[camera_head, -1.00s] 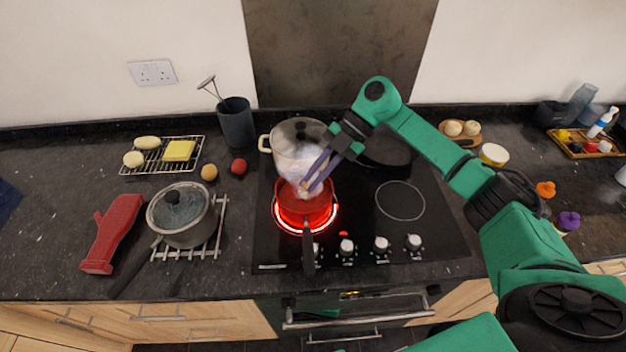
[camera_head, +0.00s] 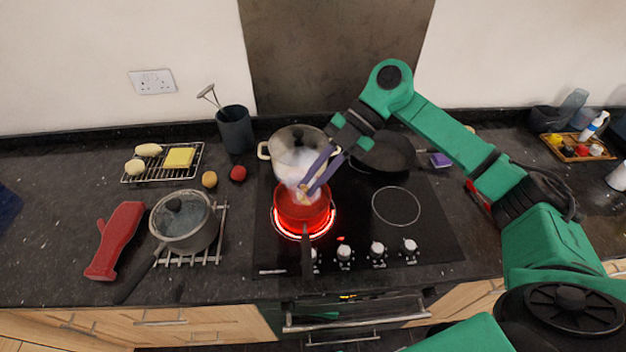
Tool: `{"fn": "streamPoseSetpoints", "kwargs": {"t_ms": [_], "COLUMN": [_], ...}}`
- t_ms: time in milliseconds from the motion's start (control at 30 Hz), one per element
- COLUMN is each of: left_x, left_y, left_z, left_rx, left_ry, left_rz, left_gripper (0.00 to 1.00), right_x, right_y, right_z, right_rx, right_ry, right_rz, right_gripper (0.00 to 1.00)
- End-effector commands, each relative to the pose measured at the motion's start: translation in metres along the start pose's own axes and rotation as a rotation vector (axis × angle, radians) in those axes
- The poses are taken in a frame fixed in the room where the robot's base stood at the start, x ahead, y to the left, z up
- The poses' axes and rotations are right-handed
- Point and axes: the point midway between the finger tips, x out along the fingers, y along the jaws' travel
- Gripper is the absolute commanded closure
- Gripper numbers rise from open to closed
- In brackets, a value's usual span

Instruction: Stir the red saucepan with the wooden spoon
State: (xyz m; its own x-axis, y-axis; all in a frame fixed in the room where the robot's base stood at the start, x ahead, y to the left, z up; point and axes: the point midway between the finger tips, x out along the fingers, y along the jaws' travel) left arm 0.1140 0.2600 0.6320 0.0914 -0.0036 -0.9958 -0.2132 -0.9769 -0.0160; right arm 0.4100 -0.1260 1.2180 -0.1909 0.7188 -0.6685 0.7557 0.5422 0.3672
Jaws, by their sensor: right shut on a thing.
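The red saucepan (camera_head: 302,218) stands on the glowing front left ring of the hob, its dark handle toward the front edge. Pale steam hangs over it. My right gripper (camera_head: 312,186) is above the pan's back rim, its purple fingers pointing down and left. It is shut on the wooden spoon (camera_head: 303,189), of which only a small tan part shows between the fingertips and the pan. The spoon's lower end is hard to make out in the steam and pan. My left gripper is out of view.
A lidded pot (camera_head: 297,140) stands just behind the saucepan, with a dark pan (camera_head: 385,152) to its right. A grey lidded saucepan (camera_head: 185,222) sits on a trivet at left, near a red oven mitt (camera_head: 115,240). The front right ring (camera_head: 396,206) is empty.

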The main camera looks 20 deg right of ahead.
Motion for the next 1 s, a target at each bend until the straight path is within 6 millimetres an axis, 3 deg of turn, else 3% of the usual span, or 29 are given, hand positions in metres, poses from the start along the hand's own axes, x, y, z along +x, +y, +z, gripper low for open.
{"fn": "streamPoseSetpoints", "kwargs": {"t_ms": [500,1000], "left_x": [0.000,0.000], "left_y": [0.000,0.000], "left_z": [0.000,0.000], "left_rx": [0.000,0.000], "left_ry": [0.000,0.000], "left_rz": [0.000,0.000], "left_gripper": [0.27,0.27], "right_x": [-0.033,-0.034], "right_y": [0.018,0.018], "right_z": [-0.032,-0.033], "right_rx": [-0.001,0.000], "right_ry": [0.000,0.000], "right_rz": [0.001,0.000], "right_gripper": [1.00,1.00]}}
